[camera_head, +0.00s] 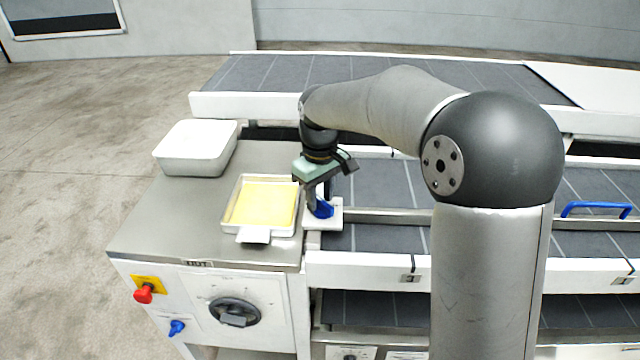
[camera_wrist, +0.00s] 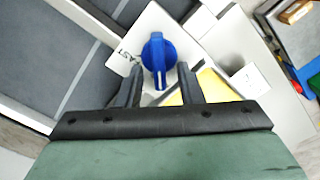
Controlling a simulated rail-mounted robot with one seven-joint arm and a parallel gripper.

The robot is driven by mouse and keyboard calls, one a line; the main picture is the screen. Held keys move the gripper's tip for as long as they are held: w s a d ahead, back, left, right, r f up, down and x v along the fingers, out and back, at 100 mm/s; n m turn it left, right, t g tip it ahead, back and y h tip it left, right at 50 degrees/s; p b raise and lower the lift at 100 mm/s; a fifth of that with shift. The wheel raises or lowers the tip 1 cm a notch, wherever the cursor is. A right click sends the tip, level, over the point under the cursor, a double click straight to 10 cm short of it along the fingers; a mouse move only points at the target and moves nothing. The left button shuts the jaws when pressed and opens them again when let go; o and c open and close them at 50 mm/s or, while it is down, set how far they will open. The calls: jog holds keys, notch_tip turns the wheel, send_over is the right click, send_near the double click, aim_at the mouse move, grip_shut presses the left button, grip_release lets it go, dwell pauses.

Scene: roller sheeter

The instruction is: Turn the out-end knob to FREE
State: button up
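A blue knob (camera_head: 322,209) stands on a small white block (camera_head: 334,216) at the near left end of the middle belt. In the wrist view the knob (camera_wrist: 157,52) has a white pointer line toward the bottom of the picture. Lettering reading "AST" shows on the white plate (camera_wrist: 146,28) left of it; other lettering is hidden. My gripper (camera_head: 314,196) is over the knob, pointing down. In the wrist view its two dark fingers (camera_wrist: 160,70) are apart, one on each side of the knob's lower part. I cannot tell whether they touch it.
A tray with a yellow sheet (camera_head: 262,204) lies just left of my gripper on the steel top (camera_head: 150,230). A white lidded box (camera_head: 196,148) stands behind. A blue handle (camera_head: 596,206) is right.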

aim_at(320, 200)
notch_tip(320, 200, up, 17)
jog(key=shift+r, duration=0.2)
dwell(0.7)
jog(key=s+d+f+m, duration=0.4)
jog(key=s+d+f, duration=0.4)
jog(key=s, duration=0.5)
jog(key=s+d+f+m, duration=0.4)
jog(key=s+d+f, duration=0.3)
jog(key=s+f, duration=0.5)
jog(key=shift+s+d+f+m+t, duration=0.3)
jog(key=shift+s+d+f, duration=0.1)
jog(key=shift+s, duration=0.55)
